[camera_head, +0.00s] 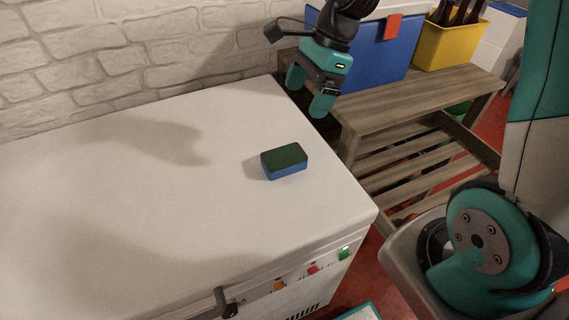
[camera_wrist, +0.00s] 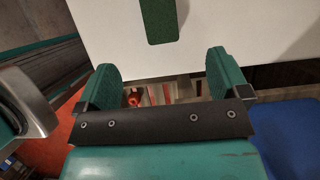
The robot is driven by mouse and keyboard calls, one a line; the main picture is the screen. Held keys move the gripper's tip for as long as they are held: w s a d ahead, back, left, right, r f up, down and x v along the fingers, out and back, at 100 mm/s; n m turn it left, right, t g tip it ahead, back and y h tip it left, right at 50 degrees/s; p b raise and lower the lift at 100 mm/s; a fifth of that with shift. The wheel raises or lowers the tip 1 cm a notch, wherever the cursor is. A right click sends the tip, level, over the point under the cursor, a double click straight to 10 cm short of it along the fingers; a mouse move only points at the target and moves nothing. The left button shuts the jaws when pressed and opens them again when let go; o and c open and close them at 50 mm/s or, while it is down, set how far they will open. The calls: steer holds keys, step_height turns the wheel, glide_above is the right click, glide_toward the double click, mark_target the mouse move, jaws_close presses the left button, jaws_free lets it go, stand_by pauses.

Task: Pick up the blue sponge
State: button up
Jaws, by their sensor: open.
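The blue sponge (camera_head: 284,171) lies flat on the white chest freezer top, with a dark green layer on top and a blue lower part. In the wrist view its green top (camera_wrist: 160,20) shows at the upper edge, partly cut off by the frame. My gripper (camera_head: 308,92) is open and empty, above and behind the sponge near the freezer's back right corner. In the wrist view the two green fingers (camera_wrist: 163,80) stand apart, with the sponge beyond their tips and roughly in line with the gap.
The white freezer top (camera_head: 120,200) is otherwise clear. A white brick wall (camera_head: 90,70) runs behind it. To the right stands a slatted wooden bench (camera_head: 420,105) bearing a blue box (camera_head: 365,55) and a yellow bin (camera_head: 450,42). Red floor shows beyond.

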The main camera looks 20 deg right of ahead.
glide_toward(277, 158)
steer(key=x, duration=0.5)
steer(key=shift+w+f, duration=0.1)
steer(key=shift+f, duration=0.15)
steer(key=x, duration=0.5)
steer(key=c, duration=1.1)
steer(key=shift+o, duration=0.2)
steer(key=shift+r, duration=0.15)
step_height(277, 158, up, 20)
steer(key=p, duration=0.1)
